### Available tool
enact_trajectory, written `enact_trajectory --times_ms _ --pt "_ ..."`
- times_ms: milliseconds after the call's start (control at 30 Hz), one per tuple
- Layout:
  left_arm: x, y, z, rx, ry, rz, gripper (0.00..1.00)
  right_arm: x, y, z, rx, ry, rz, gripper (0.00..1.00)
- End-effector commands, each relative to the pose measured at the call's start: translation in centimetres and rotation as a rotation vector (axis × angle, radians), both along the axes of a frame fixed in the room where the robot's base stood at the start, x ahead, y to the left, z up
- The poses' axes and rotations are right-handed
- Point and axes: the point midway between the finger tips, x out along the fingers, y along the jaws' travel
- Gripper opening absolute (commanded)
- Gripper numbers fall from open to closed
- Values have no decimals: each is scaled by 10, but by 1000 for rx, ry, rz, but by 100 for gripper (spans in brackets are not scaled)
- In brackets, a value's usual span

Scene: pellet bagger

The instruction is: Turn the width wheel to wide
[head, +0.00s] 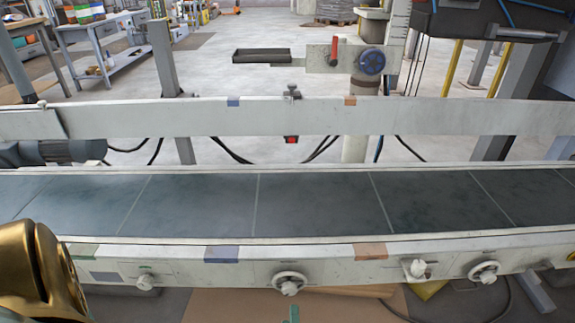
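Two white spoked handwheels sit on the conveyor's front rail: a middle handwheel (290,283) and a right handwheel (484,272). Small labels above them are too small to read, so I cannot tell which is the width wheel. A blue handwheel (371,62) is on a grey bracket behind the conveyor. The far guide rail (440,119) carries a blue mark (233,102) and an orange mark (350,101), with a dark clamp knob (291,93) between them. Gold parts of my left arm show at the lower left. Neither gripper's fingertips show.
The dark conveyor belt (315,205) is empty. Its front rail has green (84,250), blue (221,254) and orange (371,251) patches, plus a left knob (145,281) and a right knob (417,268). A red lever (334,49) and a dark tray (261,56) are behind.

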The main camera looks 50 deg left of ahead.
Motion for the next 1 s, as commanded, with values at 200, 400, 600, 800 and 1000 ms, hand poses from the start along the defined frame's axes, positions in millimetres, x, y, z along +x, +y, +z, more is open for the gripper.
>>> enact_trajectory --times_ms 200,400,600,800,1000 --pt "-38 -42 7 -2 1 0 58 -10 -12 -2 -52 45 17 75" --pt "-58 -63 8 -1 2 0 58 -19 -21 -8 -83 82 25 75" --pt "-63 -68 8 0 1 0 58 -20 -22 -8 -85 85 27 75" --pt "-63 -67 8 1 2 0 59 -19 -21 -9 -84 83 27 75" --pt "-75 -53 -2 22 29 12 59 -21 -20 -12 -80 89 29 75"
